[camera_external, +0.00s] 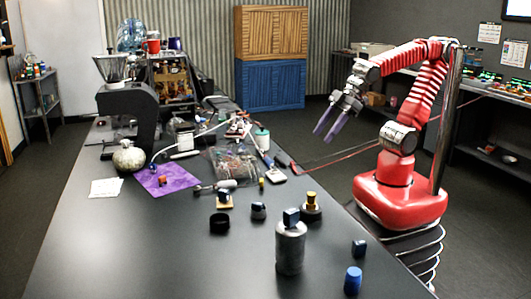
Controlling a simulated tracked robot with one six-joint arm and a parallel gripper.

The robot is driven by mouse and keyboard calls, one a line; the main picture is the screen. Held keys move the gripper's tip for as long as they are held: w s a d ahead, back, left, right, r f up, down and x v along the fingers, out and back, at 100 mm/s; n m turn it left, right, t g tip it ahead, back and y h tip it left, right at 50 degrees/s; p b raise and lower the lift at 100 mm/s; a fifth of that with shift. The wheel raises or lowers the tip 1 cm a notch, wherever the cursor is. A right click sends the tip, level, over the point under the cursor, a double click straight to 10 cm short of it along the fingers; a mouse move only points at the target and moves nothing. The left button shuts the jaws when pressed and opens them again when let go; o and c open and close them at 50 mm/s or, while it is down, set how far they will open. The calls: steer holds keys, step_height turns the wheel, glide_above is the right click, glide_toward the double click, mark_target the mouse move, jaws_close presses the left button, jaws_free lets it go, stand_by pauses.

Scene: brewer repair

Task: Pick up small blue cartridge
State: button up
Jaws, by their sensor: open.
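Several blue pieces could be the small blue cartridge, and I cannot tell for sure which one it is. A bright blue upright cylinder (352,280) stands at the near right of the black table (130,245). A small dark blue block (358,249) sits just behind it. Another dark blue block (291,217) rests on top of a grey canister (290,250). My gripper (323,137) is open and empty, with its two purple fingers pointing down and left. It hangs in the air beyond these pieces, apart from all of them.
Small round parts, including a black ring (219,223) and a brass-topped piece (311,203), stand mid-table. A purple cloth (167,180), a round pot (129,157) and a coffee grinder (125,110) are at the left. The near left table is clear.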

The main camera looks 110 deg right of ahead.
steer(key=w+a+n+t+y, duration=0.3)
steer(key=w+a+n+y, duration=0.15)
steer(key=w+a, duration=1.2)
steer(key=s+a+f+n+g+y, duration=0.1)
steer(key=s+a+f+n+y, duration=0.1)
steer(key=a, duration=1)
steer(key=s+a+f+n+g+y, duration=0.2)
steer(key=a+f+n+y, duration=0.2)
steer(key=a, duration=0.9)
steer(key=shift+f+y, duration=0.4)
steer(key=shift+y, duration=0.25)
steer(key=shift+w+f, duration=0.1)
glide_toward(354, 268)
steer(key=shift+f+x, duration=0.15)
steer(key=shift+x, duration=0.75)
steer(key=shift+f+x, duration=0.15)
steer(key=shift+x, duration=0.75)
